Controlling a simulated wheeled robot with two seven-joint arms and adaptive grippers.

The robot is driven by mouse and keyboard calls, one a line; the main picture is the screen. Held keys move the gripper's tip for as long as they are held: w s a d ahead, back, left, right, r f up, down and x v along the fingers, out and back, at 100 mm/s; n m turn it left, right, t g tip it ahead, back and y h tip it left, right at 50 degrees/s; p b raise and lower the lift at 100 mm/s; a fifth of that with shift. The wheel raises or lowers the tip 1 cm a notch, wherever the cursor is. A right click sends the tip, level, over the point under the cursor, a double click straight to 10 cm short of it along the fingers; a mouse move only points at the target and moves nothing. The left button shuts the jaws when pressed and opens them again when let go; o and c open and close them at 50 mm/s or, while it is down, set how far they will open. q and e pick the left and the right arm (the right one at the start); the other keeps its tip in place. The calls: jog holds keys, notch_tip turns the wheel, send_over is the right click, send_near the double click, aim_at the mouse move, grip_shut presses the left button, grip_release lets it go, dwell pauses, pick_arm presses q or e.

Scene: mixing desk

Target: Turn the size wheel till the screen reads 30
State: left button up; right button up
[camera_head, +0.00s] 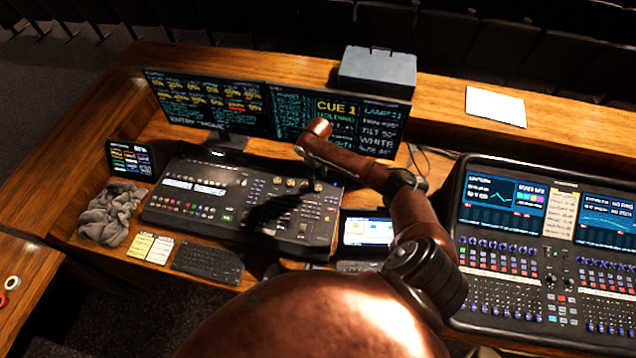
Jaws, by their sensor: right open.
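The lighting console (185,205) is a dark desk with buttons, small displays and several round wheels (277,182) near its upper right. I cannot tell which one is the size wheel, and part of that area is hidden by my right arm. My right gripper (317,184) points down over the console's upper right; its small dark fingers are open, and contact with a wheel cannot be made out. The wide screen (337,112) behind it shows "CUE 1" and a column of values with "WHITE"; its lowest line is too small to read surely. My left gripper is out of view.
A second monitor (205,103) stands left of the screen. A grey cloth (112,213), a keyboard (208,262) and a small tablet (367,232) lie around the console. A large sound mixer (505,262) stands at right. A grey box (377,72) sits on the back ledge.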

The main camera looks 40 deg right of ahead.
notch_tip(320, 180, up, 5)
jog(key=shift+r, duration=0.1)
dwell(0.6)
